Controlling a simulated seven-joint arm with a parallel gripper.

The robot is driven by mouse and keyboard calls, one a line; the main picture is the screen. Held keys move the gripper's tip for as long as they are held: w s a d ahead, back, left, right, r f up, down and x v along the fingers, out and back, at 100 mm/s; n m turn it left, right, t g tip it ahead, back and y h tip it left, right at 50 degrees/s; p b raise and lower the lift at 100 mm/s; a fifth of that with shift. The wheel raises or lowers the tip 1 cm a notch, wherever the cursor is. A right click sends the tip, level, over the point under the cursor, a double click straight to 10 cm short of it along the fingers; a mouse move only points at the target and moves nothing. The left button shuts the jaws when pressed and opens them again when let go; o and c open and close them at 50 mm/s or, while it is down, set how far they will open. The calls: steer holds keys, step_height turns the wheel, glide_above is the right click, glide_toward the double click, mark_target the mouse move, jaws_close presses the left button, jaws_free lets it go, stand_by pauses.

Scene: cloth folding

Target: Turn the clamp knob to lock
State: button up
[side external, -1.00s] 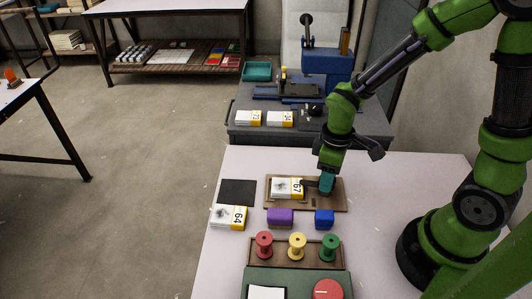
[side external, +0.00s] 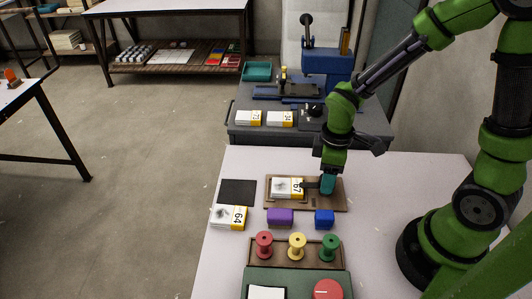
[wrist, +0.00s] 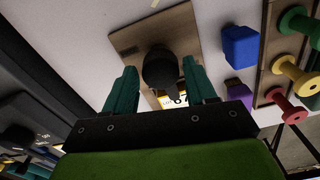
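The clamp's dark round knob (wrist: 160,68) sits on a brown wooden board (side external: 334,205). A white-and-yellow card block marked 67 (side external: 285,188) lies on the board, with a dark clamp arm (side external: 312,184) reaching over its right edge. My gripper (side external: 328,186) is low over the board's right part, pointing down. In the wrist view its two teal fingers (wrist: 160,78) stand apart on either side of the knob, with narrow gaps seeming to show. The knob is hidden by the fingers in the side view. Most of the card is hidden in the wrist view.
A purple block (side external: 280,216) and a blue block (side external: 324,217) lie in front of the board. Red (side external: 264,244), yellow (side external: 297,245) and green (side external: 330,246) spools stand in a rack nearer. A black pad (side external: 237,192) and a card block marked 64 (side external: 228,217) lie left.

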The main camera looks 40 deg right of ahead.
steer(key=shift+o, duration=1)
step_height(320, 180, up, 17)
steer(key=shift+f, duration=0.1)
steer(key=s+r+m+t, duration=0.1)
steer(key=m+t, duration=0.1)
steer(key=m, duration=0.1)
steer(key=s+r+m+t+y, duration=0.1)
steer(key=s+m+t, duration=0.1)
steer(key=m, duration=0.2)
steer(key=s+r+m+t+y, duration=0.1)
steer(key=m+t, duration=0.2)
steer(key=m, duration=0.1)
steer(key=shift+s+d+r, duration=0.1)
steer(key=shift+s+r, duration=0.15)
steer(key=shift+s, duration=0.1)
